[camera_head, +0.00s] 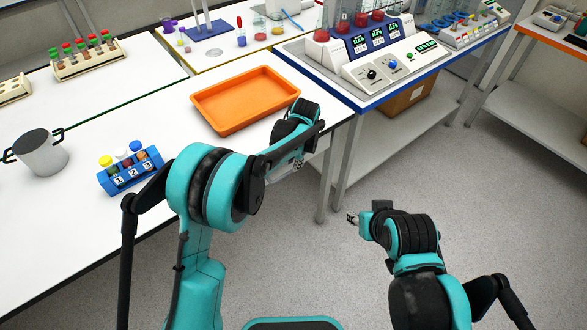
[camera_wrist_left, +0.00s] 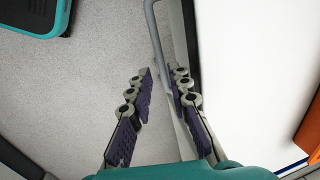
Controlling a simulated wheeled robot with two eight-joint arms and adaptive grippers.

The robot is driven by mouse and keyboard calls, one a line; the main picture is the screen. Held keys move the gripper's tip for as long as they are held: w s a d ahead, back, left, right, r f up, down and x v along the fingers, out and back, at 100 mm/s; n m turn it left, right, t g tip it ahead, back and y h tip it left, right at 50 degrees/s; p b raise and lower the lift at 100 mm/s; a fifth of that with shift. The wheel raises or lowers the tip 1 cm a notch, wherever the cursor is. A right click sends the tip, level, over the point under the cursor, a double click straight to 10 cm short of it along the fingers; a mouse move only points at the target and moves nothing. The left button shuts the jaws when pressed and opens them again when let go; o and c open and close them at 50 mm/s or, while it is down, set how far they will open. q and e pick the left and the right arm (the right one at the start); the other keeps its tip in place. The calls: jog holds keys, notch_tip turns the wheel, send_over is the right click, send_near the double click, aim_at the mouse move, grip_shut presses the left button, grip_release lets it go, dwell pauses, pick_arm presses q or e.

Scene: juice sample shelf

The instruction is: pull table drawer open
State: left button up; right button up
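A grey bar handle (camera_wrist_left: 155,45) shows in the left wrist view, beside the edge of the white table (camera_wrist_left: 240,90). My left gripper (camera_wrist_left: 162,74) is open, with one finger on each side of the handle's lower end; I cannot tell whether either finger touches it. In the head view my left gripper (camera_head: 288,167) is at the table's front edge, partly hidden by its own wrist. The drawer front is hidden there by my left arm. My right gripper (camera_head: 352,218) is small over the floor, away from the table, and its finger opening is unclear.
A blue-edged bench with instruments (camera_head: 385,62) stands at the back right. The floor (camera_head: 480,200) in front is clear.

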aim_at(292, 171)
pick_arm(q)
jog(key=f, duration=0.2)
jog(key=f+b, duration=0.1)
jog(key=f, duration=0.1)
jog(key=shift+w+a+f, duration=0.1)
jog(key=shift+w+a, duration=0.15)
jog(key=shift+w, duration=0.15)
grip_shut()
jog(key=shift+s, duration=0.1)
